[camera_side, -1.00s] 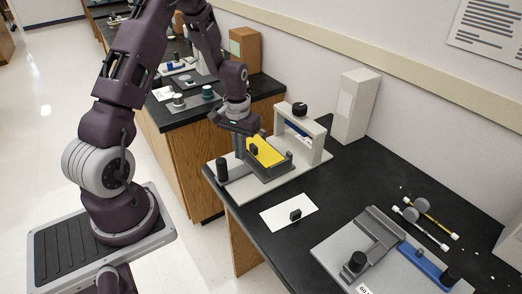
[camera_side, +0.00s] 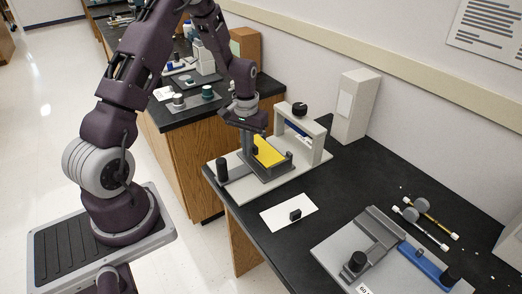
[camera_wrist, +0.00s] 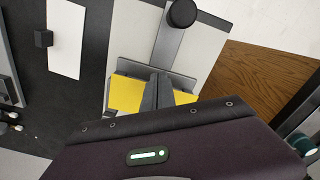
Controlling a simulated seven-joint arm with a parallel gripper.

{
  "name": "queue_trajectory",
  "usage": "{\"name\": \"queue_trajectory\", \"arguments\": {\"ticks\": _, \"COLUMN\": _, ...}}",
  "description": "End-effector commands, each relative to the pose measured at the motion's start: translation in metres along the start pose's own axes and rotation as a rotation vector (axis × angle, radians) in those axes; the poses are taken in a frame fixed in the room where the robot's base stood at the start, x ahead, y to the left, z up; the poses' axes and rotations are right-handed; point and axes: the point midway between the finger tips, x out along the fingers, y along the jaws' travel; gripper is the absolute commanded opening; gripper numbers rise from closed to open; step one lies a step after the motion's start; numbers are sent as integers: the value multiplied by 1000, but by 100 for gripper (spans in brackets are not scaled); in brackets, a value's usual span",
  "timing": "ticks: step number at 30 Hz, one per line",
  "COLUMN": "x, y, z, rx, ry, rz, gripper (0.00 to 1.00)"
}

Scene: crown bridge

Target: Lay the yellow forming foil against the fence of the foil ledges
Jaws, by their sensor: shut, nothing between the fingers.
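The yellow forming foil (camera_side: 268,152) lies on the grey foil ledges (camera_side: 268,175) of the pale-based fixture in the side view. In the wrist view the foil (camera_wrist: 126,93) shows on both sides of my gripper (camera_wrist: 157,76), beside a grey upright strip (camera_wrist: 140,66) that looks like the fence. My gripper's fingers are together with nothing held, over the foil's middle; I cannot tell whether they touch it. In the side view my gripper (camera_side: 250,145) covers the foil's left end. The wrist housing hides the foil's near edge in the wrist view.
A grey arch with a black knob (camera_side: 299,109) stands behind the foil, and a black post (camera_side: 222,169) at the base's left corner. A white card with a black block (camera_side: 295,215) lies in front. A grey fixture (camera_side: 375,250) is at the right front.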

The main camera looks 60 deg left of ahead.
Motion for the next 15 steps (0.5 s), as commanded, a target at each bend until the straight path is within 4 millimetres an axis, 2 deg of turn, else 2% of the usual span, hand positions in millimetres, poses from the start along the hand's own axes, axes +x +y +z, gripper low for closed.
{"name": "queue_trajectory", "arguments": {"ticks": 15, "x": 0, "y": 5, "z": -10, "rx": 0, "ry": 1, "rz": 0, "gripper": 0}}
